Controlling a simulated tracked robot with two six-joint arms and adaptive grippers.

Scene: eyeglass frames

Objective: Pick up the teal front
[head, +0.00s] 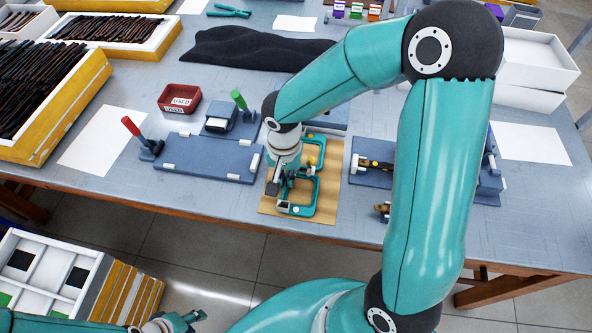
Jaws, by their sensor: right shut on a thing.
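The teal front (317,196) lies over a light wooden board (328,222) near the front edge of the table. Its two rims show one behind the other, partly hidden by my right gripper. My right gripper (284,192) points down at the front's left side and is shut on it. Whether the front touches the board I cannot tell. My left gripper (186,318) is low at the bottom left, in front of the table and away from the front; its jaw opening is unclear.
A blue fixture (205,160) with a red-handled clamp (131,126) stands left of the board. Another blue fixture (371,178) is close on the right, partly behind my arm. A red tray (179,99) and a dark cloth (250,54) lie behind. A divided crate (88,262) stands below left.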

